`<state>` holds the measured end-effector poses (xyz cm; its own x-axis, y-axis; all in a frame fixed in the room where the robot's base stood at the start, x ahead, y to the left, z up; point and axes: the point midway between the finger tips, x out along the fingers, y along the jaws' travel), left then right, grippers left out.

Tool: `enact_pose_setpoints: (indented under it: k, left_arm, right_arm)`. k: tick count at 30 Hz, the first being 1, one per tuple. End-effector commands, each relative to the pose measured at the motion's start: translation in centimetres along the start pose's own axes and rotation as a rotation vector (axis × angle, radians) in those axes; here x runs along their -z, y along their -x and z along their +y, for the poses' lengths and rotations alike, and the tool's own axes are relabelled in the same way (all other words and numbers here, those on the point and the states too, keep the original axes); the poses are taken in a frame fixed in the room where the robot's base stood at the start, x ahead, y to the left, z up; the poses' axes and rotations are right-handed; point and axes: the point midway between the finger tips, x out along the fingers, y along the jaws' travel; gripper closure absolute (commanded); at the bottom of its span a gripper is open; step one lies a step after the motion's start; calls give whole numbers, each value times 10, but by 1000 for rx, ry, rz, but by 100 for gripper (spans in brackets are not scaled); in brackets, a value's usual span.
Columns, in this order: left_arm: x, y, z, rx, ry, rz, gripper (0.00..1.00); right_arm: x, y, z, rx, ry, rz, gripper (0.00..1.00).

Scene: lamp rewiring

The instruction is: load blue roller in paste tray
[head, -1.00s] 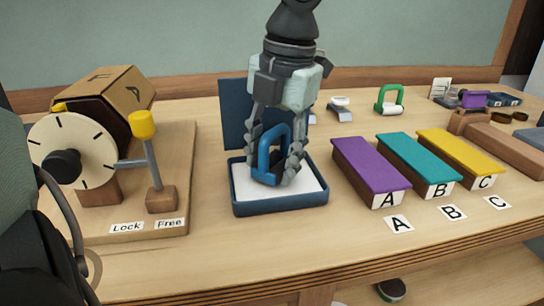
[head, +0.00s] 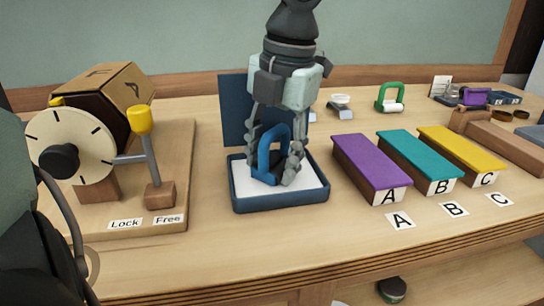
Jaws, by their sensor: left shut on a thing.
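The paste tray (head: 282,204) is a shallow dark blue tray with a white inside and a raised dark blue lid behind it. The blue roller (head: 268,155) is upright over the tray, its lower end at the white surface. I cannot tell whether it touches the paste. My left gripper (head: 277,165) points straight down over the tray, shut on the blue roller, with its fingers on either side of the frame. The roller's drum is mostly hidden by the frame and fingers. My right gripper is not in view.
Purple (head: 368,162), teal (head: 415,155) and yellow (head: 460,148) blocks marked A, B and C lie right of the tray. A wooden dial device (head: 110,160) with a yellow-knobbed lever stands left. A green roller (head: 389,97) is behind. Bare table lies in front.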

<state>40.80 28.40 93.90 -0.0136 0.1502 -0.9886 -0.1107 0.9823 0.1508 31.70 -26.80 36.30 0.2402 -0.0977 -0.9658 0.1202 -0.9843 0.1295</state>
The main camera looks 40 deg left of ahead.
Motion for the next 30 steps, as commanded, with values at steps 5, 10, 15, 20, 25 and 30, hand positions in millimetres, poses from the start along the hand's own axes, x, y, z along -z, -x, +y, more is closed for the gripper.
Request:
enact_pose_setpoints:
  k: [5,10,15,20,25,30]
  left_arm:
    - [0,0,0,0,0,-1,80]
    - [0,0,0,-1,0,-1,80]
    - [0,0,0,-1,0,-1,80]
    - [0,-1,0,-1,0,0,80]
    - [0,-1,0,0,0,0,80]
    - [0,-2,0,0,0,1,80]
  right_arm:
    - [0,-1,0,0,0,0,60]
    - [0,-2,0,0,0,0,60]
    - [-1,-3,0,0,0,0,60]
    - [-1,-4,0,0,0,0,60]
    - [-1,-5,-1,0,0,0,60]
    - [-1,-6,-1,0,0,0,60]
